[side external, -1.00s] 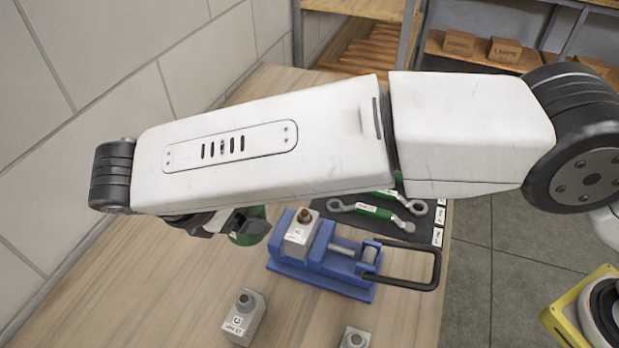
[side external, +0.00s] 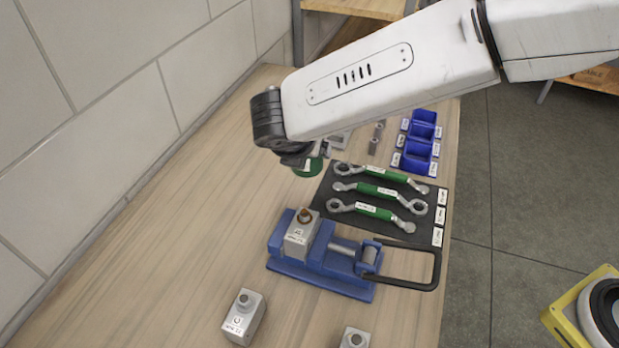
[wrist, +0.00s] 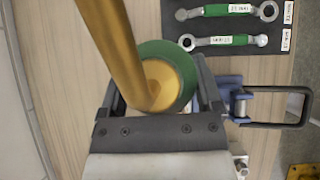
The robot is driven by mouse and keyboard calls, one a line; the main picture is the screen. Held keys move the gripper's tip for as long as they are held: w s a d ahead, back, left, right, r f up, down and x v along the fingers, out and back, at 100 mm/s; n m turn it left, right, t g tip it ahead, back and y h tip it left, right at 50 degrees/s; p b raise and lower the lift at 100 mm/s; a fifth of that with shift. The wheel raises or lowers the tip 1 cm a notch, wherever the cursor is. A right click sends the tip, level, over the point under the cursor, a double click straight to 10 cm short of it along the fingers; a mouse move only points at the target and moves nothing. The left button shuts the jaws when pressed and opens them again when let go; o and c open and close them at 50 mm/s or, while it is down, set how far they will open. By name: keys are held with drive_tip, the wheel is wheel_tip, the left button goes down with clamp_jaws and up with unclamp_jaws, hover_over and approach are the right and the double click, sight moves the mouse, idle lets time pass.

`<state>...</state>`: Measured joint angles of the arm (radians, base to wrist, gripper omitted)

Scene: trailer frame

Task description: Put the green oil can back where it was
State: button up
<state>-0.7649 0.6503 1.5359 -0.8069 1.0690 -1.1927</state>
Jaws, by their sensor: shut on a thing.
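The green oil can (side external: 308,168) hangs from my gripper (side external: 300,156), just behind and left of the black tool mat in the side view. Most of the can is hidden by the gripper and arm there. In the wrist view, the green can (wrist: 186,58) with its brass top and long brass spout (wrist: 112,45) sits between the two fingers of my gripper (wrist: 165,90), which is shut on it. I cannot tell for sure whether the can's base touches the bench.
The black mat (side external: 330,203) holds several green-handled wrenches. A blue vise (side external: 320,265) clamps a grey block (side external: 301,235). Grey blocks (side external: 244,318) stand at the front, blue bins (side external: 418,140) at the back right. The bench's left side is clear.

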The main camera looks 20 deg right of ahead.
drive_tip(key=s+d+f+n+t+y, duration=0.1)
drive_tip(key=d+f+n+y, duration=0.1)
drive_tip(key=d+n, duration=0.2)
drive_tip(key=shift+d+t, duration=0.4)
drive_tip(key=shift+d, duration=1.3)
drive_tip(key=shift+f, duration=0.15)
drive_tip(key=w+a+f, duration=0.1)
drive_tip(key=w+f, duration=0.1)
drive_tip(key=w, duration=0.2)
drive_tip(key=w+a+f, duration=0.2)
drive_tip(key=w+f, duration=0.1)
drive_tip(key=w, duration=0.1)
drive_tip(key=w+a+f, duration=0.1)
drive_tip(key=w+f, duration=0.2)
drive_tip(key=w, duration=0.1)
drive_tip(key=shift+a+f, duration=0.2)
drive_tip(key=shift+a, duration=0.05)
drive_tip(key=shift+w+a+f, duration=0.1)
drive_tip(key=shift+w+f, duration=0.2)
drive_tip(key=shift+f, duration=0.1)
drive_tip(key=shift+w+a+f, duration=0.1)
drive_tip(key=shift+w+f, duration=0.15)
drive_tip(key=shift+f, duration=1.6)
